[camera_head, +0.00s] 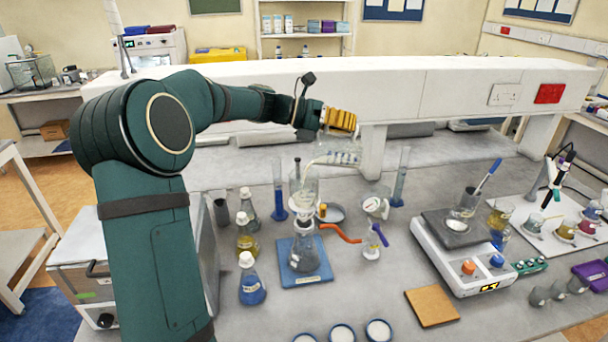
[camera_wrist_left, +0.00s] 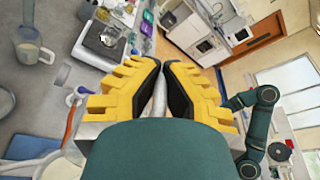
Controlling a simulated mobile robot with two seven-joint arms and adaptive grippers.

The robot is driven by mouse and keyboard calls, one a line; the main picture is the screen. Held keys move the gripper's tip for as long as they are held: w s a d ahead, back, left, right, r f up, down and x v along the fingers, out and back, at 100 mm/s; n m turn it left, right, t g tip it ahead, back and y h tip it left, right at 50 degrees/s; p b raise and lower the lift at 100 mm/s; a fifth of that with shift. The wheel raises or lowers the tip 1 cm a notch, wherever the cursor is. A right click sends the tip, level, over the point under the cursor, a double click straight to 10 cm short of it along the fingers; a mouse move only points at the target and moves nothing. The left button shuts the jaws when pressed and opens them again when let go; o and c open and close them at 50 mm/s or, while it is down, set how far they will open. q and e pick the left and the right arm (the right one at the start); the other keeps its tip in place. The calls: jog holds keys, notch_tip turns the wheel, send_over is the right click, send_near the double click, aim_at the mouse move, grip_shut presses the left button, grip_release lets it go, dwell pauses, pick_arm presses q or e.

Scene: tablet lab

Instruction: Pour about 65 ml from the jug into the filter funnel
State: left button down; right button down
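My left gripper (camera_head: 340,120) has yellow fingers closed on the clear jug (camera_head: 346,152), above and right of the funnel. The jug is tilted with its mouth to the left, and pale liquid shows in it. A pale stream curves from its lip down toward the clear filter funnel (camera_head: 304,188). The funnel stands upright on a conical flask (camera_head: 306,258) on a blue base (camera_head: 291,277). In the left wrist view, the fingers (camera_wrist_left: 160,88) close around a light, narrow piece, likely the jug handle. The funnel's liquid level is hard to read. My right gripper cannot be made out.
Stoppered bottles (camera_head: 252,288) stand left of the flask. Blue cylinders (camera_head: 279,195) flank the funnel. An orange hose (camera_head: 343,235) leads right to a small fitting. A white shelf beam (camera_head: 420,95) runs behind the jug.

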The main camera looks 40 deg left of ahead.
aim_at(357, 131)
pick_arm(q)
jog(key=shift+s+a, duration=0.1)
jog(key=shift+a, duration=0.05)
jog(key=shift+w+d+f+g+y+p, duration=0.15)
jog(key=shift+w+d+g+y+p, duration=0.1)
jog(key=shift+w+d+p, duration=0.25)
jog(key=shift+w+d+f+g+y+p, duration=0.15)
jog(key=shift+w+d+g+y, duration=0.2)
jog(key=shift+d, duration=0.3)
jog(key=p, duration=0.4)
jog(key=shift+w+d+f+g+y, duration=0.25)
jog(key=shift+w+d+g+y, duration=0.05)
jog(key=shift+w+d, duration=0.1)
jog(key=shift+f, duration=0.3)
jog(key=shift+a+f+y, duration=0.1)
jog(key=shift+f+y, duration=0.2)
jog(key=shift+w+d+f+g, duration=0.2)
jog(key=shift+d+f+g, duration=0.1)
jog(key=shift+g, duration=0.1)
jog(key=w+d+f+g+y, duration=0.2)
jog(key=d+f+g+y, duration=0.1)
jog(key=f, duration=0.3)
jog(key=w+d+f+g+y, duration=0.3)
jog(key=f+g+y, duration=0.1)
jog(key=f+y, duration=0.2)
jog(key=shift+f+b, duration=0.35)
